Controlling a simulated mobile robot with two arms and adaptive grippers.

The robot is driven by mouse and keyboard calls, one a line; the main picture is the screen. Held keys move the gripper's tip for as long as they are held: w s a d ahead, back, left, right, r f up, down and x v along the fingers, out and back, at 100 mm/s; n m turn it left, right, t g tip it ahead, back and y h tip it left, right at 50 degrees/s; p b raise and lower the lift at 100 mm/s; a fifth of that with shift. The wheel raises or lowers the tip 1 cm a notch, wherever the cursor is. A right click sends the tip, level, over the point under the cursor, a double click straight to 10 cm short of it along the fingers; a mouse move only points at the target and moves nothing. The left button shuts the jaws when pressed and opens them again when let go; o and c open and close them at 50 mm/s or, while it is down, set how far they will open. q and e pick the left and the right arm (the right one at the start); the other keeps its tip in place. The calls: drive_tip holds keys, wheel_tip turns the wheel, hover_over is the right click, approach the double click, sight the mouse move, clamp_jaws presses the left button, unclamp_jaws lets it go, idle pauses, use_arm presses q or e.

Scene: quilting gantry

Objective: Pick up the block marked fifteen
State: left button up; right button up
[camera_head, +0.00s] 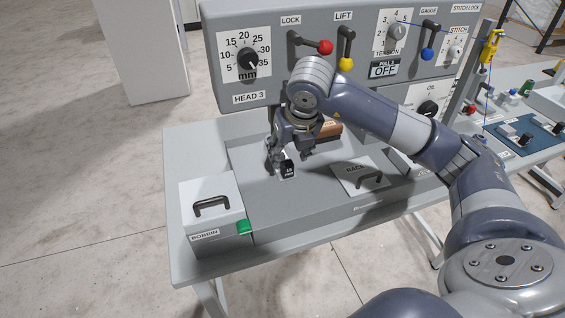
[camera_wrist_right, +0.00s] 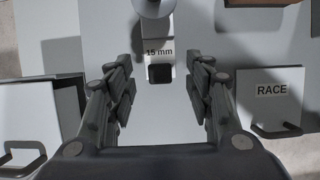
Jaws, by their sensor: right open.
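The block marked 15 mm (camera_wrist_right: 159,54) shows in the right wrist view as a white label with a black square part (camera_wrist_right: 160,73) below it. In the head view the small dark block (camera_head: 288,169) sits on the grey bed of the machine, partly hidden by my right gripper (camera_head: 281,157). In the right wrist view my right gripper (camera_wrist_right: 163,72) is open, with one finger on each side of the block and a gap on both sides. I cannot tell how far above the block the fingertips are. My left gripper is not in view.
The HEAD 3 panel (camera_head: 275,75) with knobs and levers rises behind the block. A BOBBIN box (camera_head: 208,215) with a handle stands at left, a RACE plate (camera_wrist_right: 270,110) with a handle at right. A round post (camera_wrist_right: 153,6) stands just beyond the block.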

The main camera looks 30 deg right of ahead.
sight(287, 162)
drive_tip(key=shift+w+f, duration=0.1)
drive_tip(key=shift+f, duration=0.35)
drive_tip(key=p+x, duration=0.2)
drive_tip(key=x, duration=0.1)
drive_tip(key=shift+s+a+f, duration=0.1)
drive_tip(key=shift+s+f, duration=0.1)
drive_tip(key=shift+s, duration=0.1)
drive_tip(key=shift+w+f, duration=0.2)
drive_tip(key=shift+f, duration=0.15)
drive_tip(key=shift+w+f, duration=0.1)
drive_tip(key=shift+f, duration=0.05)
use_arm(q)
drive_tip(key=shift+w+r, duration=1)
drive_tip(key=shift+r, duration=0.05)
use_arm(e)
clamp_jaws()
